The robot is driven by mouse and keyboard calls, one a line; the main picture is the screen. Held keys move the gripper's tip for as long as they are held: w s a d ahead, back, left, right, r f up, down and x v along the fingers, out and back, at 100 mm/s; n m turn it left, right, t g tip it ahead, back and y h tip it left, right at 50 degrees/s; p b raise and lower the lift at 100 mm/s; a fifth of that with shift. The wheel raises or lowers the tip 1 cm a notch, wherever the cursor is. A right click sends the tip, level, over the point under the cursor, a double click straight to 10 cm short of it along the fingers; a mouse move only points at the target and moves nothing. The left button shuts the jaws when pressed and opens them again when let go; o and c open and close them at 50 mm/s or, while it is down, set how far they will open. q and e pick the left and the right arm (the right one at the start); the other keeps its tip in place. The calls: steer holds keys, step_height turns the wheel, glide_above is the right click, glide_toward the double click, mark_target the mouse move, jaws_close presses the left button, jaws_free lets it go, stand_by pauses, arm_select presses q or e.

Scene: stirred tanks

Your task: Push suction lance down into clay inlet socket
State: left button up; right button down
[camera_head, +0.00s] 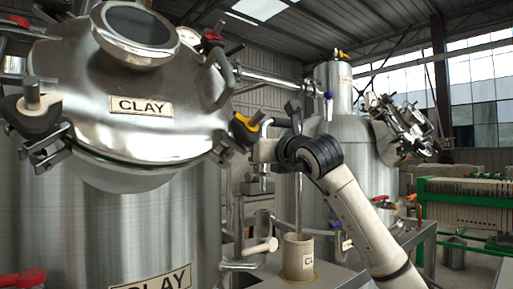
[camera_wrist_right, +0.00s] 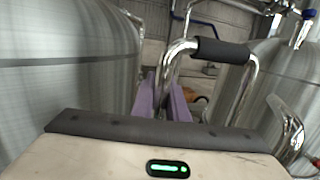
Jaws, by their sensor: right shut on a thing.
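The suction lance (camera_head: 298,205) is a thin, roughly upright metal tube in the head view. Its lower end meets the mouth of the clay inlet socket (camera_head: 291,262), a pale cup with a partly visible "CL" label. I cannot tell how deep it sits. In the right wrist view the lance's bent chrome top (camera_wrist_right: 170,62) carries a black grip (camera_wrist_right: 222,49). My right gripper, with purple fingers (camera_wrist_right: 164,92), is shut on the lance's tube. In the head view my right arm's wrist largely hides this hold. My left gripper is not in view.
The big steel clay tank (camera_head: 200,215) with clamps fills the left. A second tank (camera_head: 350,170) stands behind my right arm. A white-handled valve (camera_head: 262,247) is just left of the socket. A green-framed rack (camera_head: 470,203) stands at right.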

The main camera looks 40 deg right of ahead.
mark_target(261, 180)
steer(key=shift+f, duration=0.2)
steer(key=shift+f+b, duration=0.5)
steer(key=shift+b, duration=0.15)
steer(key=shift+f+b, duration=0.55)
steer(key=shift+f, duration=0.1)
steer(key=shift+f+b, duration=0.6)
steer(key=shift+f+b, duration=1.6)
steer(key=shift+f, duration=0.15)
steer(key=c, duration=1.7)
jaws_free()
steer(key=shift+o, duration=0.2)
steer(key=shift+f, duration=0.1)
